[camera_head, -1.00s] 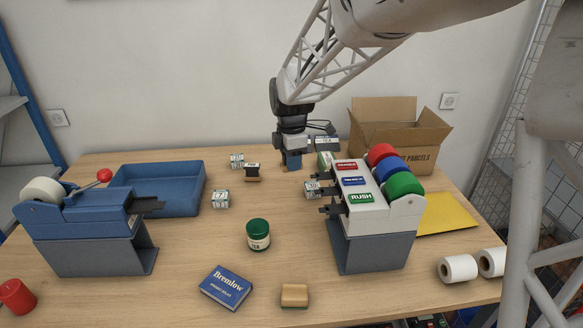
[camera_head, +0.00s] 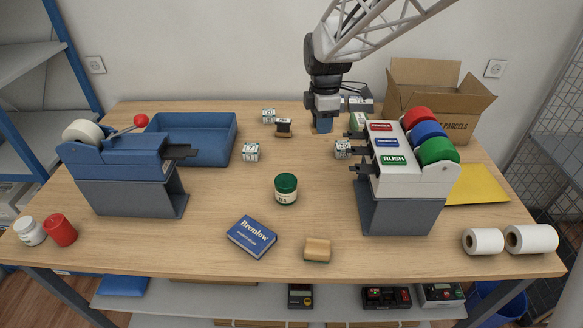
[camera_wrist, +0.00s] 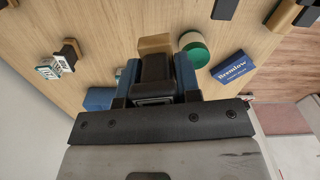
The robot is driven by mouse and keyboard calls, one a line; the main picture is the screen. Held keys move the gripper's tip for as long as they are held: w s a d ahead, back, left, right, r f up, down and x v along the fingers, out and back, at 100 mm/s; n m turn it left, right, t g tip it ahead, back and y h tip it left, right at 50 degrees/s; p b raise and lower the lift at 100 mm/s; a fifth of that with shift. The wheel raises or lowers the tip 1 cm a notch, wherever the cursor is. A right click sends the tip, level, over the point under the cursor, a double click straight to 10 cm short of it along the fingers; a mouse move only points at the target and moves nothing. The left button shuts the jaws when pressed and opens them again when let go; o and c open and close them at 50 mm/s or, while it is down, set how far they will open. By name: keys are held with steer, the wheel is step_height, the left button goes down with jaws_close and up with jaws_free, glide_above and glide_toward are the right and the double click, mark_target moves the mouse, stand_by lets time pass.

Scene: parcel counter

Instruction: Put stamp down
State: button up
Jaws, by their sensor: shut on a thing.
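My gripper (camera_head: 322,128) is at the back of the table, left of the white label machine, with its fingers low near the tabletop. In the wrist view my gripper (camera_wrist: 158,78) has blue fingers shut on a stamp (camera_wrist: 156,72) with a dark handle. A tan wooden part (camera_wrist: 155,43) shows just beyond the handle. The fingers hide much of the stamp in the head view. I cannot tell whether its base touches the table. Another dark stamp (camera_head: 284,128) with a wooden base stands upright just left of my gripper.
Several small printed blocks (camera_head: 251,152) stand around. The label machine (camera_head: 391,160) with coloured rolls and an open carton (camera_head: 435,95) are close on the right. A blue tray (camera_head: 215,157) is at left. A green-lidded jar (camera_head: 286,188), blue box (camera_head: 252,236) and wooden block (camera_head: 317,250) are in front.

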steer(key=s+a+f+m, duration=0.1)
steer(key=s+a+f, duration=0.1)
steer(key=s, duration=0.9)
steer(key=s+a+f+m, duration=0.1)
steer(key=s+f, duration=0.2)
steer(key=s, duration=0.8)
steer(key=shift+s+a, duration=0.35)
steer(key=shift+w+f, duration=0.1)
steer(key=shift+f, duration=0.05)
glide_above(286, 180)
steer(key=shift+f, duration=0.7)
steer(key=shift+f, duration=1.8)
steer(key=shift+f, duration=0.1)
